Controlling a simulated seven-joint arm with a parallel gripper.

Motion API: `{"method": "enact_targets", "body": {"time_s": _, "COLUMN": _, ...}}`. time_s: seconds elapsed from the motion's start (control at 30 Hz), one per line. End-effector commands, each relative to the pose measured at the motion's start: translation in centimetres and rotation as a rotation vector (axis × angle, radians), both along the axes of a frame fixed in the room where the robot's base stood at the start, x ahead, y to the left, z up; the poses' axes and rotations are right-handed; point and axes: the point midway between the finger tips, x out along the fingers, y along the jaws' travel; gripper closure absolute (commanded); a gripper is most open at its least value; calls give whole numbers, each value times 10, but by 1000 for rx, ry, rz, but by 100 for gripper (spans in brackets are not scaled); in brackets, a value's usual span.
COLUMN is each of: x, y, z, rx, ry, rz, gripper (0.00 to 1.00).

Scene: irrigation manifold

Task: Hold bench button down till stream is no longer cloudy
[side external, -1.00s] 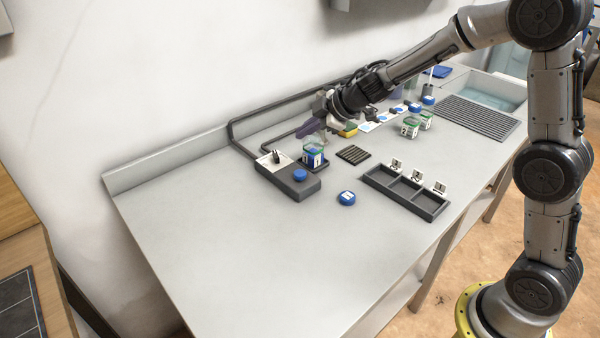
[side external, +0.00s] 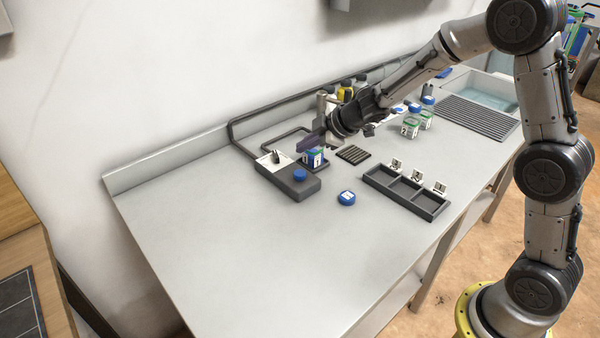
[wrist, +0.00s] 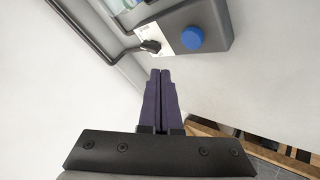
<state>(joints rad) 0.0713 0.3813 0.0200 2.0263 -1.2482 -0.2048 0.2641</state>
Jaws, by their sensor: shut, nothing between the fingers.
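The blue bench button (side external: 299,174) sits on top of a dark grey box (side external: 310,188). In the wrist view the blue button (wrist: 192,38) is above and right of my fingertips, uncovered. My gripper (side external: 303,146) is shut and empty, its purple fingers pointing left over the back of the box near the jar. In the wrist view my gripper (wrist: 160,72) shows both fingers together, apart from the button. A jar with a number 1 label (side external: 314,158) stands beside the box, partly hidden by my gripper. I cannot make out any stream or its cloudiness.
A white plate with a black lever (side external: 275,158) is on the box, with dark pipes (side external: 235,122) behind. Other jars (side external: 410,129) stand farther back. The bench front is clear.

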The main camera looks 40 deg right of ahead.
Motion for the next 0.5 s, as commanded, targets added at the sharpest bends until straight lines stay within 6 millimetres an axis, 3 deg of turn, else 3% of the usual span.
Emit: {"method": "enact_targets", "body": {"time_s": 0.5, "x": 0, "y": 1, "z": -43, "rx": 2, "ry": 0, "rz": 2, "gripper": 100}}
